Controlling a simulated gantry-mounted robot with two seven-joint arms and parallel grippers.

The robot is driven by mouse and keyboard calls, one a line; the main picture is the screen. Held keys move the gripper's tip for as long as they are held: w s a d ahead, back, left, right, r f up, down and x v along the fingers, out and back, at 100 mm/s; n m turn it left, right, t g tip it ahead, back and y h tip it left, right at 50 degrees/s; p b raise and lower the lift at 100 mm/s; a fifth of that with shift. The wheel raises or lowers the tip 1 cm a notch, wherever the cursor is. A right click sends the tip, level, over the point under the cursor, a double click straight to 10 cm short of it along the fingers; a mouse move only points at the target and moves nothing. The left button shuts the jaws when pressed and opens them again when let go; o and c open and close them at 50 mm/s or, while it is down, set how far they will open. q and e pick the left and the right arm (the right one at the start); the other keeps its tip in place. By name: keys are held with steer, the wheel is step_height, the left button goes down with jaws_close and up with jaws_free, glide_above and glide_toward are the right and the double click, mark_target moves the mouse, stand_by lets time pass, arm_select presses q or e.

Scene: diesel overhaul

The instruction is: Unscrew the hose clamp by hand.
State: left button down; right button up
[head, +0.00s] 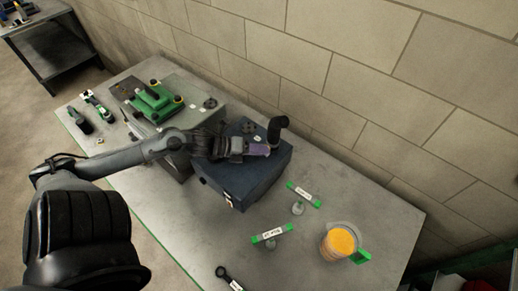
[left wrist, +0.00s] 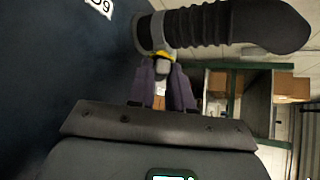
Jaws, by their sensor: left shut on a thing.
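A black ribbed hose (head: 277,129) stands up at the right end of a dark blue box-shaped unit (head: 262,186) on the bench. In the left wrist view the hose (left wrist: 235,27) runs across the top, with a grey hose clamp (left wrist: 150,34) around its left end. A small yellow part (left wrist: 160,57) sits at the clamp, between my fingertips. My left gripper (head: 264,150) reaches over the unit to the foot of the hose. Its fingers (left wrist: 162,78) are shut on the clamp's yellow part, and they partly hide it. My right gripper is not in view.
A green fixture (head: 155,102) stands left on the bench. An orange-filled container (head: 340,241) stands at the right front. Green labelled holders (head: 272,235) and a dark tool (head: 224,274) lie in front of the unit. A block wall (head: 350,70) closes the back.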

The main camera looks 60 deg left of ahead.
arm_select(q)
steer(key=shift+a+f+n+t+h, duration=0.1)
steer(key=shift+n+t+h, duration=0.3)
steer(key=c, duration=1.4)
jaws_free()
steer(key=shift+s, duration=0.15)
steer(key=v, duration=1)
steer(key=shift+s+a, duration=0.15)
steer(key=shift+s, duration=0.05)
